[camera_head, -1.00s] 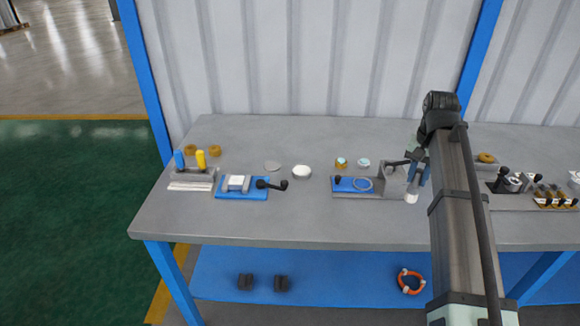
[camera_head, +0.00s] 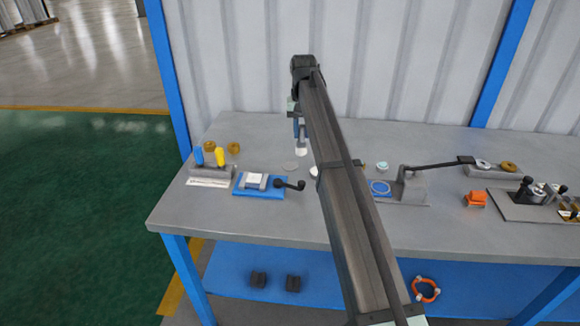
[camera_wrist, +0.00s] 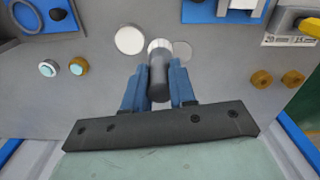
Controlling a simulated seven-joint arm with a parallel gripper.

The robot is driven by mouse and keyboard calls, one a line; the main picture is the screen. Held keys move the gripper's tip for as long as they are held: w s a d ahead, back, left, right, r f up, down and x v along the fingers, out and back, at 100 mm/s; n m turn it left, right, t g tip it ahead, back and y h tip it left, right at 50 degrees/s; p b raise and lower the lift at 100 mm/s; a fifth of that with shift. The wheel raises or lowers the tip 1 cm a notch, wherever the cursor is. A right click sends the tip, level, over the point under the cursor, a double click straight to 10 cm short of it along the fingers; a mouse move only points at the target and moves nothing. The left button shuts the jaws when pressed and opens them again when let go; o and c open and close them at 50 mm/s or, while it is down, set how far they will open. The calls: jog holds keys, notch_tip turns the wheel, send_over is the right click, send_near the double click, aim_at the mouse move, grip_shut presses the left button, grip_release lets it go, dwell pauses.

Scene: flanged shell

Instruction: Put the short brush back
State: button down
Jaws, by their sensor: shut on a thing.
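My gripper (camera_head: 300,130) has blue fingers, also seen in the wrist view (camera_wrist: 159,90). It is shut on the short brush, which has a dark grey handle (camera_wrist: 158,78) and a white tip (camera_head: 301,152) pointing down. It is above the rear middle of the bench, near a flat grey disc (camera_head: 290,166) and a white disc (camera_wrist: 130,40). A grey rack (camera_head: 212,172) at the left holds a blue handle (camera_head: 198,156) and a yellow handle (camera_head: 220,156). Its label is only partly readable in the wrist view. My arm hides part of the bench.
A blue fixture (camera_head: 260,187) with a white block and black crank lies between rack and discs. Two brass rings (camera_wrist: 262,78) are behind the rack. To the right are a lever fixture (camera_head: 412,187), its black-handled lever stretched right, and an orange block (camera_head: 475,199).

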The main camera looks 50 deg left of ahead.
jog(key=a+n, duration=0.2)
jog(key=a, duration=0.5)
jog(key=shift+n, duration=0.4)
jog(key=shift+w+d+f, duration=0.1)
jog(key=shift+w+f, duration=0.1)
jog(key=shift+f, duration=2.15)
jog(key=shift+w+f, duration=0.15)
jog(key=shift+f, duration=2.15)
jog(key=shift+f, duration=0.1)
jog(key=c, duration=0.9)
grip_release()
notch_tip(320, 180, up, 12)
jog(key=shift+r, duration=0.15)
